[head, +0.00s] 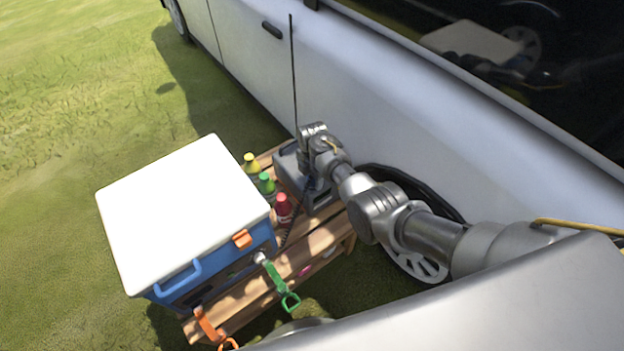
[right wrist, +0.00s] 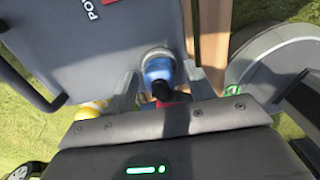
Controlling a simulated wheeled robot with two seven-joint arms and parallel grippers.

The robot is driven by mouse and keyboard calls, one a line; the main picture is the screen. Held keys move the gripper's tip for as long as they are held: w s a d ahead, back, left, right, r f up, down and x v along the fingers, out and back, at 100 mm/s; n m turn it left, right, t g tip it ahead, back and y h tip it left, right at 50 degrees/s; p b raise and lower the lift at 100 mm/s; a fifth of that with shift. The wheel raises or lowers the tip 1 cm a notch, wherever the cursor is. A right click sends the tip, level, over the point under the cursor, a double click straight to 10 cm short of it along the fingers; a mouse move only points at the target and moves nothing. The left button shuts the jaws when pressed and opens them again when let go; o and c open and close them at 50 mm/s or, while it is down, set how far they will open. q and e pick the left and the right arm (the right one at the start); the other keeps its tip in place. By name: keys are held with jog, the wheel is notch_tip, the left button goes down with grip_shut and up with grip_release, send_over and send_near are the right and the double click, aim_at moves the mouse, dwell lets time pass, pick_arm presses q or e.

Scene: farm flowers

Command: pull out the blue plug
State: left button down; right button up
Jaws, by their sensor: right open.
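The blue plug (right wrist: 158,72) sits in a round grey socket on the face of the grey power box (right wrist: 100,60), seen in the right wrist view. My right gripper (right wrist: 161,80) is open, with one finger on each side of the plug. I cannot tell whether the fingers touch it. In the head view the grey box (head: 289,162) stands on the wooden bench, and my right gripper (head: 316,160) is over it. The plug is hidden there behind my gripper and wrist. My left gripper is not in view.
A white-lidded blue cooler (head: 180,212) fills the bench's left side. Yellow, green and red bottles (head: 284,207) stand between it and the box. A green-handled tool (head: 277,280) lies at the front. A pale car (head: 400,120) stands close behind; a thin antenna (head: 294,80) rises by the box.

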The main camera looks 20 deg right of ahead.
pick_arm(q)
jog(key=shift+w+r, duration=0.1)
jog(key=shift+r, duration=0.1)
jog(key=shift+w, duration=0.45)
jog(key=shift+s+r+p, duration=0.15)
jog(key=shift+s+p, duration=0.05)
jog(key=shift+p, duration=0.15)
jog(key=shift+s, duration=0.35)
pick_arm(e)
jog(key=shift+c, duration=0.3)
